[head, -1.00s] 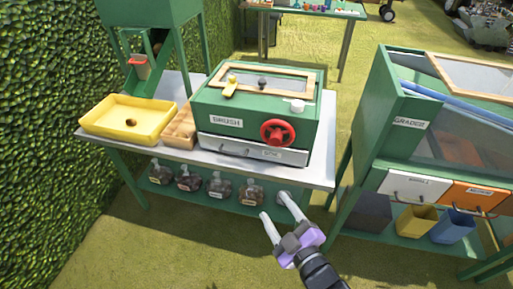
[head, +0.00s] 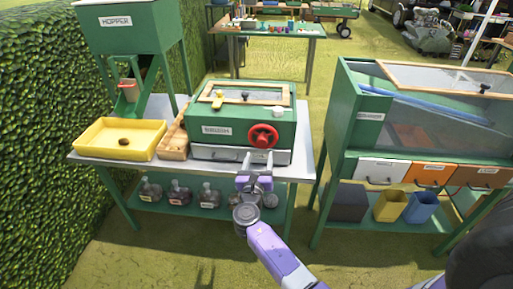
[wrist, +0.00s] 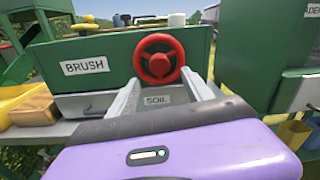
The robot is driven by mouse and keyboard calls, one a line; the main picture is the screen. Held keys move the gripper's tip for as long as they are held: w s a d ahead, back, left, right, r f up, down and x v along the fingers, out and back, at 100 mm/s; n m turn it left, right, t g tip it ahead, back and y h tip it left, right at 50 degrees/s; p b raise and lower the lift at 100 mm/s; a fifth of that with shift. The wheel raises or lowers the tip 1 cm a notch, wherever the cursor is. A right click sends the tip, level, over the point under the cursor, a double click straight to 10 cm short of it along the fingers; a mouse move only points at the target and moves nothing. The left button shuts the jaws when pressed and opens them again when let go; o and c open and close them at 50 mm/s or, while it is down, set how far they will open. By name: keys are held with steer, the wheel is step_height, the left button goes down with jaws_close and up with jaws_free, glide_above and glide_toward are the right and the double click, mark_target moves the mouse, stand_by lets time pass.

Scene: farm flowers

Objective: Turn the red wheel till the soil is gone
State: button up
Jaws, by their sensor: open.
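The red wheel (head: 263,136) is on the front of the green brush box (head: 287,125), right of the BRUSH label. In the wrist view the wheel (wrist: 158,58) is straight ahead, just beyond and above the fingertips. My gripper (head: 256,158) is open and empty, in front of the box and a little below the wheel; it also shows in the wrist view (wrist: 162,90). A grey drawer (wrist: 85,103) labelled SOIL runs under the wheel and looks shut. The inside of the box is too small to make out, so I cannot see any soil.
A yellow tray (head: 93,142) with one brown bulb and a wooden box (head: 172,143) stand left of the brush box. A green hopper (head: 125,45) is behind them. Several jars sit on the shelf below. The green grader (head: 345,125) stands to the right, across a gap.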

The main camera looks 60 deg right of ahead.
mark_target(262, 144)
steer(key=shift+x, duration=3.85)
steer(key=shift+w, duration=0.1)
jaws_close()
steer(key=shift+f, duration=0.1)
